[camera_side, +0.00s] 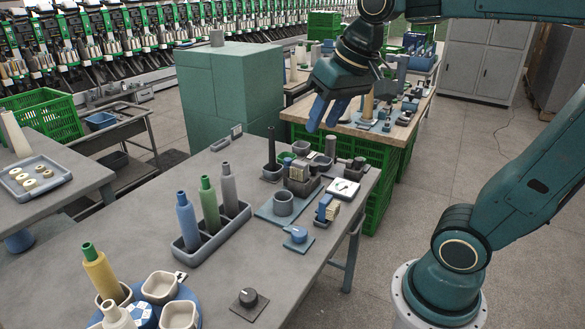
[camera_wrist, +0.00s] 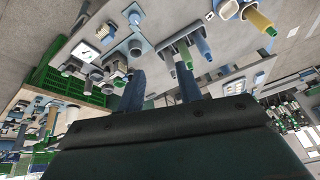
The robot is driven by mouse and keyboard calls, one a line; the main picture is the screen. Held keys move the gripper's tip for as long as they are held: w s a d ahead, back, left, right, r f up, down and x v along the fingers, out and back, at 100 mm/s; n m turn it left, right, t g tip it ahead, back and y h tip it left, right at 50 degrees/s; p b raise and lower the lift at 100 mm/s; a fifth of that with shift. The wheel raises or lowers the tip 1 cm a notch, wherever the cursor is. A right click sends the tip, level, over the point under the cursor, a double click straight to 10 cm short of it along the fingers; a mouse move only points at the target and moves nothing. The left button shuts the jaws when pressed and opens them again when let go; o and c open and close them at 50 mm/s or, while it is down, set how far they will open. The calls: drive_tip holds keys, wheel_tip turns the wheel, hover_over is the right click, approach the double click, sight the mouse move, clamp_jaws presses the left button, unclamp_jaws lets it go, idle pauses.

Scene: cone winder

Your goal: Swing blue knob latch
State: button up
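The blue knob (camera_side: 298,234) sits on a small blue plate at the front right edge of the grey workbench (camera_side: 240,270). It seems to show near the top of the wrist view (camera_wrist: 134,17), small. My gripper (camera_side: 323,125) is high above the far end of the bench, well up and away from the knob. Its two blue fingers point down and are apart with nothing between them; they also show in the wrist view (camera_wrist: 162,82). The knob is not touched, and its turned position is too small to read.
Near the knob stand a blue clip-like part (camera_side: 325,209), a grey ring-shaped cup (camera_side: 283,204) and a white square plate (camera_side: 343,188). A tray (camera_side: 212,240) holds bottle-like tubes. A black knob (camera_side: 248,297) is at the front. Bare bench lies between them.

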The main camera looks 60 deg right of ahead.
drive_tip(key=w+d+r+m+g, duration=0.15)
drive_tip(key=w+d+m, duration=0.45)
drive_tip(key=w, duration=0.6)
drive_tip(key=m+g, duration=0.3)
drive_tip(key=m, duration=0.8)
hover_over(288, 159)
wheel_tip(288, 159, down, 18)
drive_tip(key=shift+f, duration=0.1)
wheel_tip(288, 159, down, 14)
drive_tip(key=shift+r, duration=0.25)
drive_tip(key=c, duration=0.7)
